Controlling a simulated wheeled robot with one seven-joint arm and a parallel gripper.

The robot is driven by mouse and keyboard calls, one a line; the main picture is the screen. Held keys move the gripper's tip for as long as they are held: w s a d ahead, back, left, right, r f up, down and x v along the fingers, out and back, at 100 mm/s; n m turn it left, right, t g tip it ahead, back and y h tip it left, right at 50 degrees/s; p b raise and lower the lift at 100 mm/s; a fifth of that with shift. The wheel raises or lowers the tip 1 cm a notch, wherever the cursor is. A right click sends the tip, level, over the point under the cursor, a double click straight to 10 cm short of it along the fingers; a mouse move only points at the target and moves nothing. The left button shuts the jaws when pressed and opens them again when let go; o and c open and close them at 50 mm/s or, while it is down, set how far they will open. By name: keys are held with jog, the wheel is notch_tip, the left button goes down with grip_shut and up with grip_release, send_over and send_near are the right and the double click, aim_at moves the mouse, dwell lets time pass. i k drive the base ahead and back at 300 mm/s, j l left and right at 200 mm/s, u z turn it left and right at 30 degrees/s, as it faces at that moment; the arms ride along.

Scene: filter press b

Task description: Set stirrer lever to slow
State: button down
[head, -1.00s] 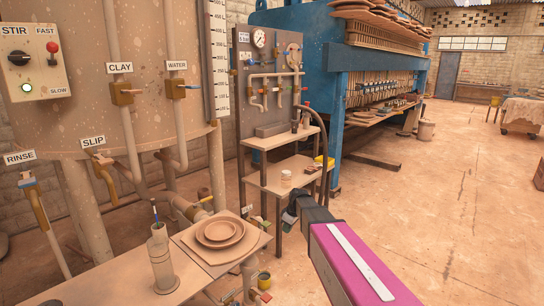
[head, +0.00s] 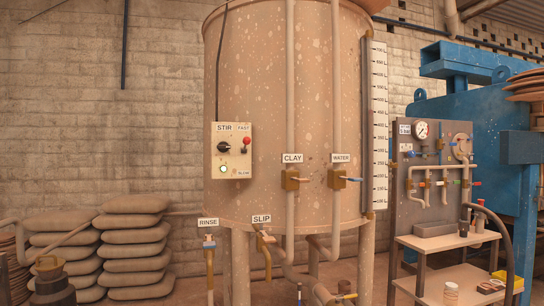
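The stirrer control box (head: 231,165) is a cream panel labelled STIR on the tan tank, left of centre. Its lever (head: 246,144) has a red knob and points up, toward the FAST label (head: 243,128). The SLOW label (head: 242,173) is at the panel's lower right. A black rotary knob (head: 224,147) sits left of the lever, with a lit pale green lamp (head: 223,169) below it. My gripper is not in view.
The tank (head: 265,70) carries CLAY (head: 291,180) and WATER (head: 337,179) valves. RINSE (head: 209,244) and SLIP (head: 263,238) valves are lower. Stacked sacks (head: 135,245) stand left, a gauge board (head: 425,200) with shelves right, and a blue press (head: 480,110) beyond.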

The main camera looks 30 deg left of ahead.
aim_at(246, 141)
jog(key=u, duration=1.95)
